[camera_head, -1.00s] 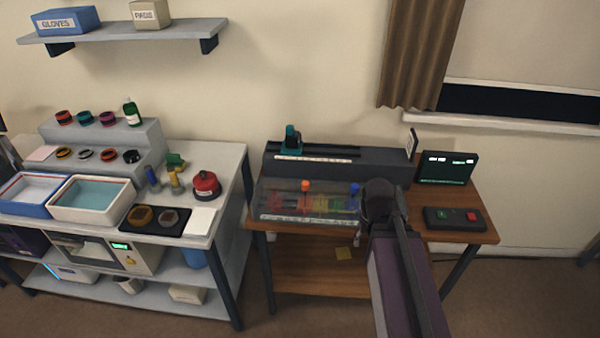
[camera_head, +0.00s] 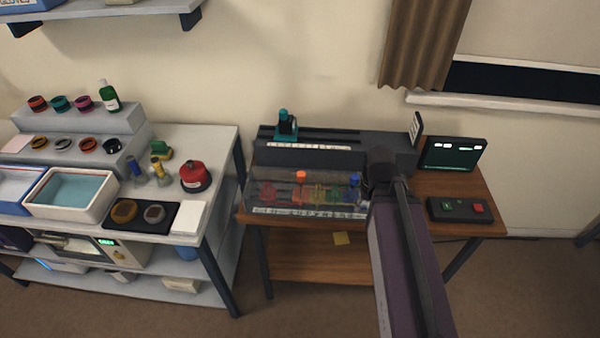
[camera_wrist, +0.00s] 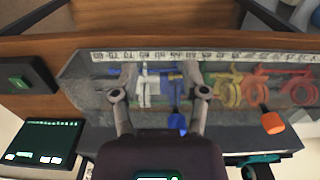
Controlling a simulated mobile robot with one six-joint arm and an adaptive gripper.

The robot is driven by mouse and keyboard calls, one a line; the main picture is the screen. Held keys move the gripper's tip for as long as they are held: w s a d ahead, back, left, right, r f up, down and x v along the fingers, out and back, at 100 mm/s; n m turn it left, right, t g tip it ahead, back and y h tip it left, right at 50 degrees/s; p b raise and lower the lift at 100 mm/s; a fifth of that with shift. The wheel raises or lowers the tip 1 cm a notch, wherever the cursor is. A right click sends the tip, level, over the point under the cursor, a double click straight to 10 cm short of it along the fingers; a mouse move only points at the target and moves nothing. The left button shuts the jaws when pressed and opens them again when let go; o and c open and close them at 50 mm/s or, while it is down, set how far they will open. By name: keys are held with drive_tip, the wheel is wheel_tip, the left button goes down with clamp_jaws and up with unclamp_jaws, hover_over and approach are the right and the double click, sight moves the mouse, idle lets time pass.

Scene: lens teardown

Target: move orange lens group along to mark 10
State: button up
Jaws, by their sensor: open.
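The orange lens group shows by its orange knob (camera_head: 301,176), standing above a clear case (camera_head: 275,180) on the wooden bench. The knob is also at the right in the wrist view (camera_wrist: 272,122). A blue knob (camera_head: 354,180) stands further right along the case in the head view. A white number strip (camera_head: 310,211) runs along the case's front edge; its digits are too small to read surely. My gripper (camera_wrist: 160,93) is open and empty over the case, its fingers on either side of the blue knob's column in the picture. The orange knob is outside the fingers. My arm hides the gripper in the head view.
A dark rail unit with a teal carriage (camera_head: 286,126) stands behind the case. A monitor (camera_head: 455,155) and a button box (camera_head: 460,209) are to the right. Left is a grey bench with trays and a red canister (camera_head: 195,177).

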drive_tip(key=shift+o, duration=1)
drive_tip(key=shift+d, duration=0.15)
drive_tip(key=shift+o, duration=0.3)
drive_tip(key=shift+w+a+r+p, duration=0.2)
drive_tip(key=shift+w+r+p, duration=0.1)
wheel_tip(320, 180, up, 12)
drive_tip(key=m+p, duration=0.4)
drive_tip(key=p, duration=0.8)
hover_over(301, 173)
drive_tip(key=shift+f, duration=0.2)
wheel_tip(301, 173, down, 14)
drive_tip(key=b, duration=1.4)
drive_tip(key=shift+r, duration=0.25)
